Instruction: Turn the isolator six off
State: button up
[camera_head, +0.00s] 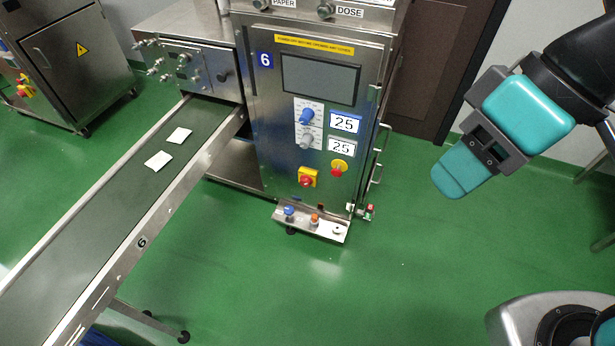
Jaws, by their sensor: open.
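The machine marked 6 (270,130) stands in the middle, a steel cabinet with a dark screen. Low on its front is a yellow square switch with a red rotary knob (307,178), which looks like the isolator. The knob's exact setting is too small to read. My gripper (452,178) is at the right, in the air, open and empty. It is well to the right of the switch and apart from the machine. Its far finger is hidden.
A red button on a round yellow plate (338,167) sits just right of the switch. A small shelf (318,228) with buttons juts out below. A conveyor (120,200) carrying two teabags runs to the lower left. Green floor (420,270) is clear before my arm.

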aim_at(306, 181)
jog(key=z, duration=2.15)
jog(key=k, duration=1.1)
jog(key=u, duration=1.6)
jog(key=i, duration=0.5)
jog(key=z, duration=0.05)
